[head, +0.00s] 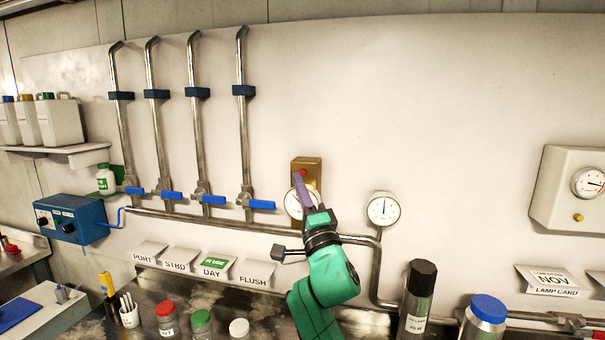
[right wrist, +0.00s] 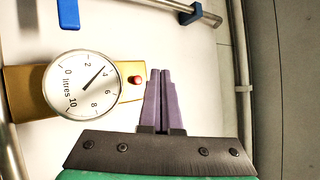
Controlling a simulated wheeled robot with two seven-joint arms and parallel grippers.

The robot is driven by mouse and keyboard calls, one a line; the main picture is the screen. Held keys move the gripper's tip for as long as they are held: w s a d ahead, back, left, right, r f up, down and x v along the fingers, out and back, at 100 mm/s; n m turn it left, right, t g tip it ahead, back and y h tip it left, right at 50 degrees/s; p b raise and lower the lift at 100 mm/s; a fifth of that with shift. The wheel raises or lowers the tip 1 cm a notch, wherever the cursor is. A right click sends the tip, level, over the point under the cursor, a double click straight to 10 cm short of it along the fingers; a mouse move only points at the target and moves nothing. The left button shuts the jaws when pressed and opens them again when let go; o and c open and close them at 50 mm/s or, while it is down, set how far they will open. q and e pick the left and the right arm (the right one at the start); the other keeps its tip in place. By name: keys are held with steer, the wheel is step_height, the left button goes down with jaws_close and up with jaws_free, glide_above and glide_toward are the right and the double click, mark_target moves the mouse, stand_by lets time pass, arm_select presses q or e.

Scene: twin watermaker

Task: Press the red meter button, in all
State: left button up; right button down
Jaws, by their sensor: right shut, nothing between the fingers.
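The red meter button (head: 303,173) sits on a brass plate (head: 306,163) on the white wall panel. A round white litres dial (head: 291,203) is mounted on the same plate, partly behind my right gripper. In the right wrist view the red button (right wrist: 134,79) shows beside the dial (right wrist: 80,92), whose needle points close to 4. My right gripper (head: 299,177) is shut and empty, its purple fingers pointing up toward the plate. In the right wrist view its fingertips (right wrist: 160,72) are just right of the button, with a small gap in the picture. My left gripper is out of view.
A second gauge (head: 384,208) is right of the meter, above a horizontal pipe (head: 230,224). Several pipes with blue-handled valves (head: 262,204) stand to the left. Below are label cards, a dark cylinder (head: 418,290) and a blue-capped jar (head: 484,320).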

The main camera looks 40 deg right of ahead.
mark_target(303, 173)
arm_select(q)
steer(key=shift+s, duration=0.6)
arm_select(e)
steer(key=shift+w+d, duration=0.45)
steer(key=shift+d, duration=0.15)
steer(key=shift+w+d, duration=0.4)
steer(key=shift+d, duration=0.2)
steer(key=shift+s, duration=0.1)
steer(key=shift+d, duration=0.1)
stand_by(0.3)
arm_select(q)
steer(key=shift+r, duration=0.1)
arm_select(e)
steer(key=shift+w+d, duration=0.25)
steer(key=shift+w, duration=0.05)
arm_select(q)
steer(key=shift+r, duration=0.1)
arm_select(e)
steer(key=shift+w+d, duration=0.25)
steer(key=shift+d, duration=0.1)
stand_by(0.5)
steer(key=shift+a, duration=0.1)
arm_select(q)
steer(key=shift+p, duration=0.3)
arm_select(e)
steer(key=shift+s+a, duration=0.5)
steer(key=shift+a, duration=0.1)
